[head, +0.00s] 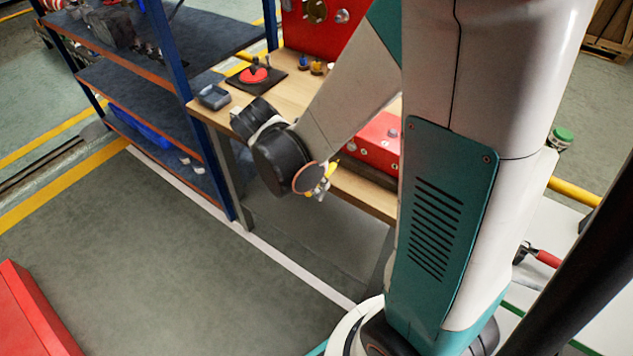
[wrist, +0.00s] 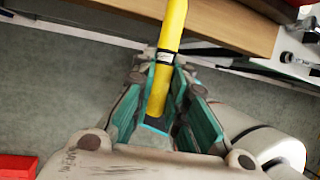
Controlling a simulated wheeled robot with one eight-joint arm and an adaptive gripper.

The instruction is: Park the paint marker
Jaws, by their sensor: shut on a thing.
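The paint marker (wrist: 173,35) is a yellow cylinder with a white, dark-marked band. My gripper (wrist: 160,82) is shut on it, with the teal finger pads on both sides. The marker's lower end reaches down between the fingers, and its other end runs out of the top of the wrist view. In the head view the marker (head: 333,167) shows as a small yellow piece at my gripper (head: 324,184), in front of the wooden workbench (head: 365,196) edge. My wrist hides part of the gripper there. I cannot make out a holder for the marker.
A grey tray (head: 214,97) and a red round part on a black mat (head: 275,82) lie on the bench. A red machine block (head: 376,140) stands behind my gripper. A blue-framed shelf (head: 150,100) adjoins the bench's left end. Open floor (head: 160,260) lies in front.

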